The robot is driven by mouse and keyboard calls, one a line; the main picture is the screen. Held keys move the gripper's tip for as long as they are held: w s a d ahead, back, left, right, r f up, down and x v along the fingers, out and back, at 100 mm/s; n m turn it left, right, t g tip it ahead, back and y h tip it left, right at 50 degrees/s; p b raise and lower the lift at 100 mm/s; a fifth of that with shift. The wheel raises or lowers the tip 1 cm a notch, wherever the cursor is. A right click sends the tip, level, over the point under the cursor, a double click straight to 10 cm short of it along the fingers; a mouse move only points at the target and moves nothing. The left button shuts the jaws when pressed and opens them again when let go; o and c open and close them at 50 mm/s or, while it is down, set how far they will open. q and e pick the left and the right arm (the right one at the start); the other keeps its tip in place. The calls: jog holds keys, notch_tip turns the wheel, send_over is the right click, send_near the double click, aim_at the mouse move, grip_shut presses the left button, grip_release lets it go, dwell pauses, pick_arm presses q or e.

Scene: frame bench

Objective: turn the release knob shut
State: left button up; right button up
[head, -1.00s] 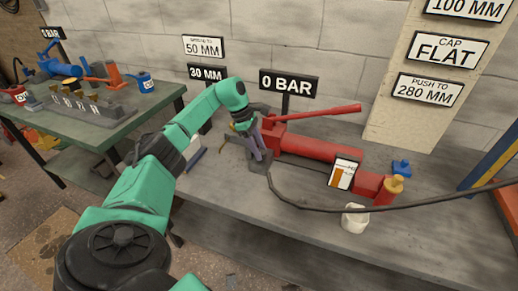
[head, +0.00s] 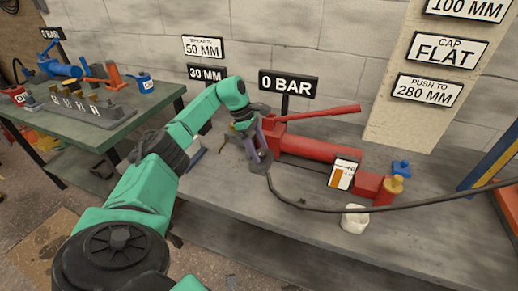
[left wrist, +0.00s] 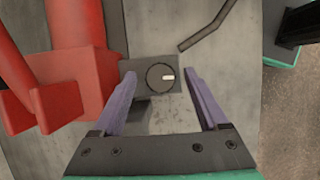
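The release knob (left wrist: 160,77) is a dark round dial with a white mark pointing right in the left wrist view. It sits on a grey block (left wrist: 139,71) beside the red pump (left wrist: 75,80). My left gripper (left wrist: 158,75) is open, with its purple fingers on either side of the knob. A gap shows between each finger and the knob, and I cannot tell how high the fingertips are. In the head view the left gripper (head: 259,153) is at the left end of the red pump (head: 315,150), where it hides most of the knob. My right gripper is not in view.
A black hose (head: 350,210) runs from the pump's left end across the bench (head: 240,205). A "0 BAR" sign (head: 288,84) stands behind. The bench front is mostly clear.

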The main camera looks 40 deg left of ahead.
pick_arm(q)
jog(key=p+v, duration=0.1)
jog(key=v, duration=1.3)
jog(key=shift+r+p, duration=0.3)
